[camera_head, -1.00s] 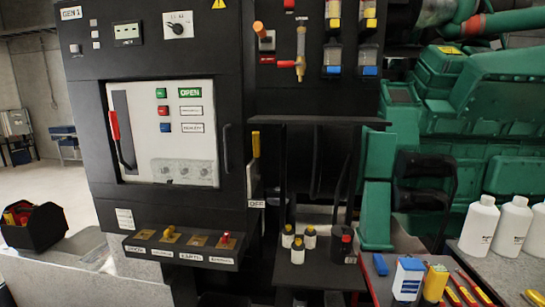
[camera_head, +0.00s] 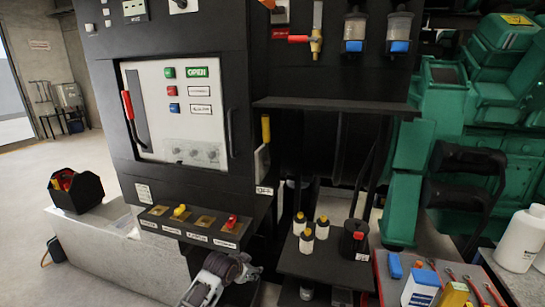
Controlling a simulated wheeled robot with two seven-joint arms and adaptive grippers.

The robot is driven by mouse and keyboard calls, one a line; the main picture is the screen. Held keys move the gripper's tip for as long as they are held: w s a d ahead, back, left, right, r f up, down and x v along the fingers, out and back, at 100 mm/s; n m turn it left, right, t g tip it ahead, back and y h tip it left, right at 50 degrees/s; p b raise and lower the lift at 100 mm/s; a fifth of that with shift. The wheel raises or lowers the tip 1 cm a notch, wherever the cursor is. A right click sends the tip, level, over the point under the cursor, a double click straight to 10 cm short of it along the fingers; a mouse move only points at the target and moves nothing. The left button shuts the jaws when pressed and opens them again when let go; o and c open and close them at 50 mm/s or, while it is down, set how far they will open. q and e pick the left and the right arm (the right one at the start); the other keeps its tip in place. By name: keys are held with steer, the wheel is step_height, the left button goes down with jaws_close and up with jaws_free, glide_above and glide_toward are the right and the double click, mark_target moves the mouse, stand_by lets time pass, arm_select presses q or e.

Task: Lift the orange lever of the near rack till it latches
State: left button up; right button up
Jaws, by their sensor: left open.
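A tall black rack (camera_head: 185,60) stands in front of me. On its upper right, an orange-red lever (camera_head: 299,39) lies level on a brass valve. A red handle (camera_head: 128,105) stands on the rack's white breaker panel (camera_head: 180,150), and a yellow handle (camera_head: 266,128) is upright at its side. I cannot tell which is the task's orange lever. My left gripper (camera_head: 232,270) is at the bottom edge, in front of the sloped switch ledge and below all these handles. It is open, touching none of them. My right gripper is out of view.
The switch ledge (camera_head: 190,236) carries small yellow and red toggles. Right of it, a low black shelf (camera_head: 318,264) holds several small bottles. A red tray (camera_head: 390,290) and white bottles (camera_head: 524,240) are at lower right. A black tool bin (camera_head: 78,190) sits left.

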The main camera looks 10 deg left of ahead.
arm_select(q)
steer(key=w+d+r+m+t+h+p, duration=0.1)
steer(key=w+r+m+t, duration=0.15)
steer(key=r, duration=1.35)
steer(key=w+r+m+t+h, duration=0.1)
steer(key=w+r+m+t, duration=0.15)
steer(key=r, duration=1.35)
steer(key=w+d+r+m+t+h+p, duration=0.1)
steer(key=w+r, duration=0.2)
steer(key=r, duration=1.4)
steer(key=s+a+r+m+t+h, duration=0.1)
steer(key=s+r, duration=0.2)
steer(key=r, duration=0.7)
steer(key=s+a+r+m+t+h, duration=0.1)
steer(key=s+r+m+t, duration=0.1)
steer(key=r, duration=0.9)
steer(key=s+a+r+m+t+h, duration=0.1)
steer(key=s+r, duration=0.3)
steer(key=r, duration=0.7)
steer(key=shift+r+m+t, duration=0.2)
steer(key=shift+m+t, duration=0.1)
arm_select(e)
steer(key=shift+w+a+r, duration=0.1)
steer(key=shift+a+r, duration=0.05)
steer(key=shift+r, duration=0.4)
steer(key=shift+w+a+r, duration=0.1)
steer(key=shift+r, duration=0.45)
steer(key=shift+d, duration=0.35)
